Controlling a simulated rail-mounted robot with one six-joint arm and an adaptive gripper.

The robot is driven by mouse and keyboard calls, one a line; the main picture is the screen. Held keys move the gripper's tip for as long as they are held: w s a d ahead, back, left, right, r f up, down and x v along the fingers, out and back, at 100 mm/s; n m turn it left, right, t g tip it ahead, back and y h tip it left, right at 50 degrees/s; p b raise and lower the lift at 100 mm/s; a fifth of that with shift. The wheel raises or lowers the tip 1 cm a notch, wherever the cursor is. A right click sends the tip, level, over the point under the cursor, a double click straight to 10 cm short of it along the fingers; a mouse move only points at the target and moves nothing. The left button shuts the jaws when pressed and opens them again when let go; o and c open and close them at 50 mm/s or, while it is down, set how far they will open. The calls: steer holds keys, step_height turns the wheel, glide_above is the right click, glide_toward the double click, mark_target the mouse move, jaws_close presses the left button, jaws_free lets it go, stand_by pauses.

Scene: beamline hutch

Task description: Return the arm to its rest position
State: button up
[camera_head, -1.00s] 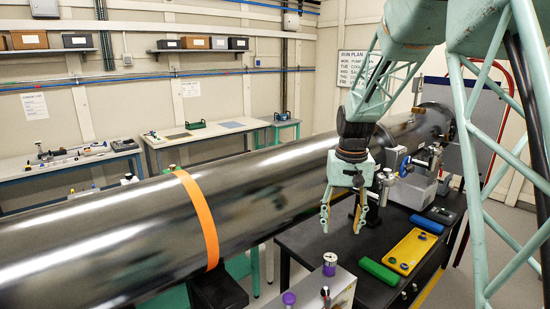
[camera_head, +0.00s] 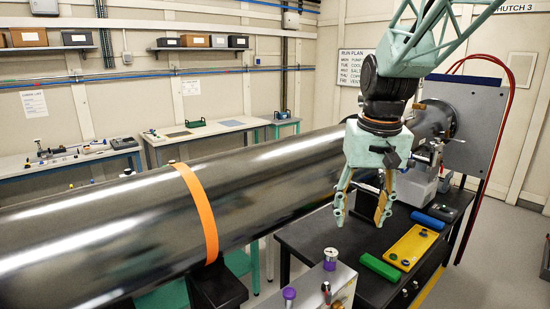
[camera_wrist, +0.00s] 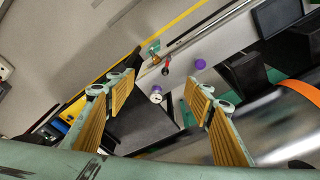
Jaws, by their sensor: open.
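My gripper (camera_head: 362,212) hangs fingers down in the head view, above the dark bench and in front of the large metal beam pipe (camera_head: 110,225). Its two fingers with tan pads are spread apart and nothing is between them. The wrist view also shows my gripper (camera_wrist: 165,95) open and empty, with the bench surface (camera_wrist: 140,125) below. My arm comes in from the upper right of the head view and bends down to the wrist.
On the bench (camera_head: 325,232) are a yellow tray (camera_head: 409,248), a green block (camera_head: 381,267) and a blue block (camera_head: 428,220). A grey box with purple-knobbed fittings (camera_head: 325,285) stands at the front. A panel with red hoses (camera_head: 474,125) is behind. Open floor lies to the right.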

steer(key=s+t+b, duration=0.2)
steer(key=s+b, duration=0.3)
steer(key=s, duration=2.9)
steer(key=shift+s+n, duration=0.2)
steer(key=shift+n, duration=0.1)
stand_by(1.3)
